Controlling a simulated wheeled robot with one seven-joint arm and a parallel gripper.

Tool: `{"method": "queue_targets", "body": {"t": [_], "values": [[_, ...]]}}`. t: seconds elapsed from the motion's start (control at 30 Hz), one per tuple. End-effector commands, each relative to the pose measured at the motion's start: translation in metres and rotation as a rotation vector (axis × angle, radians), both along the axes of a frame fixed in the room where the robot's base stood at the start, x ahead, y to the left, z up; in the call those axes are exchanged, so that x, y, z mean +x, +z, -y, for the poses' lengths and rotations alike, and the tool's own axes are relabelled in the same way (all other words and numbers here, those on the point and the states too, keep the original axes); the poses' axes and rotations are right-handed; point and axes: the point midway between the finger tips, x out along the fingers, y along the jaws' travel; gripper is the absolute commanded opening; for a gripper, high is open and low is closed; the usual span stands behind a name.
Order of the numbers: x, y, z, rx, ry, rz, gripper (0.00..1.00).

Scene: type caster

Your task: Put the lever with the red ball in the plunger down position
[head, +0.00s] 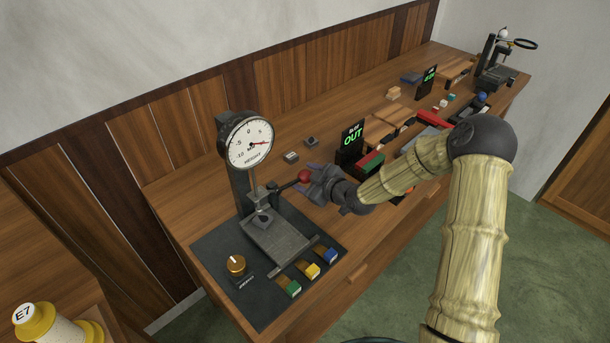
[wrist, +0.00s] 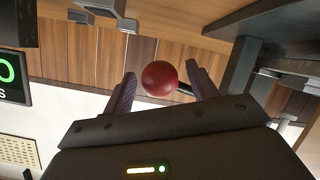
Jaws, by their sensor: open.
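The lever's red ball (head: 304,175) shows in the head view at the right end of a dark rod (head: 285,186). The rod comes from the black gauge stand (head: 237,172) with the round white dial (head: 249,142). In the wrist view the red ball (wrist: 159,78) sits between the tips of my two fingers, with a gap on each side. My gripper (wrist: 160,84) is open around the ball. In the head view my gripper (head: 315,182) is beside the ball, and its fingers are hard to make out. The plunger (head: 260,215) stands above the grey plate (head: 276,246).
Small blocks (head: 291,156) lie on the bench behind the lever.

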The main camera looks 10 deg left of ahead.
Motion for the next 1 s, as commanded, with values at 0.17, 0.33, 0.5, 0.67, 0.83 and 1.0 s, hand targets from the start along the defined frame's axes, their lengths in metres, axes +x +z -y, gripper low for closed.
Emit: {"method": "queue_targets", "body": {"t": [0.17, 0.33, 0.5, 0.67, 0.83, 1.0], "values": [[0.0049, -0.0027, -0.0057, 0.000, 0.000, 0.000, 0.58], [0.0048, -0.0028, -0.0054, 0.000, 0.000, 0.000, 0.58], [0.0049, -0.0027, -0.0052, 0.000, -0.001, 0.001, 0.31], [0.0051, -0.0022, -0.0051, 0.001, -0.001, 0.002, 0.00], [0.0055, -0.0014, -0.0050, 0.003, -0.003, 0.002, 0.00], [0.0072, 0.0000, -0.0016, -0.003, -0.009, 0.011, 0.00]]}}
